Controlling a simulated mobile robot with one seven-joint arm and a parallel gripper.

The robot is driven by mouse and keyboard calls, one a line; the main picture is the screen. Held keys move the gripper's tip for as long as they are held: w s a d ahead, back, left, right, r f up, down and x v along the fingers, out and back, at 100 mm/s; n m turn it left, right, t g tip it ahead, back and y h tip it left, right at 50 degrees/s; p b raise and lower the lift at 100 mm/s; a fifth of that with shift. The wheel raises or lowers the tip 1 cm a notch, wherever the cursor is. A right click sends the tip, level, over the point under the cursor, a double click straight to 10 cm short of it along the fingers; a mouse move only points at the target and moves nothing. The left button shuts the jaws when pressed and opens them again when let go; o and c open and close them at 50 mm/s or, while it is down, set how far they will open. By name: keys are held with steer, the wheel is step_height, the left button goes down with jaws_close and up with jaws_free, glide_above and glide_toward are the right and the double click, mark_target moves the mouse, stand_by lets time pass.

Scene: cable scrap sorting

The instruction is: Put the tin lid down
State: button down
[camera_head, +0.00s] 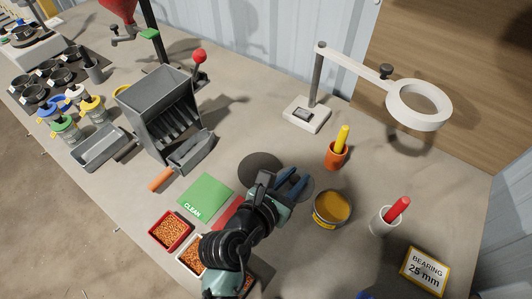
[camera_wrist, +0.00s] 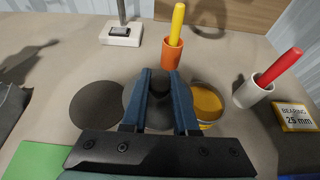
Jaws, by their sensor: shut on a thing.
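The tin lid is a dark grey disc with a black knob on top. In the wrist view the lid (camera_wrist: 158,118) is between my fingers, and my gripper (camera_wrist: 161,76) is shut on its knob. In the head view my gripper (camera_head: 291,184) hides much of the lid (camera_head: 308,188). A flat dark round pad (camera_wrist: 97,104) lies on the bench just left of the lid; it also shows in the head view (camera_head: 260,165). The open tin (camera_head: 331,209), filled with yellow-orange stuff, stands right of the lid. I cannot tell the lid's exact height above the bench.
An orange cup with a yellow stick (camera_head: 335,155) and a white cup with a red stick (camera_head: 384,221) stand nearby. A bearing sign (camera_head: 424,271) is at the right. A green CLEAN mat (camera_head: 206,197) and red tray (camera_head: 171,231) lie left. A ring lamp (camera_head: 420,104) overhangs the back.

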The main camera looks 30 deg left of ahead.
step_height(320, 180, down, 10)
steer(key=shift+r+b, duration=0.1)
steer(key=shift+b, duration=1.1)
steer(key=c, duration=0.7)
jaws_free()
steer(key=shift+r, duration=0.1)
steer(key=v, duration=1.2)
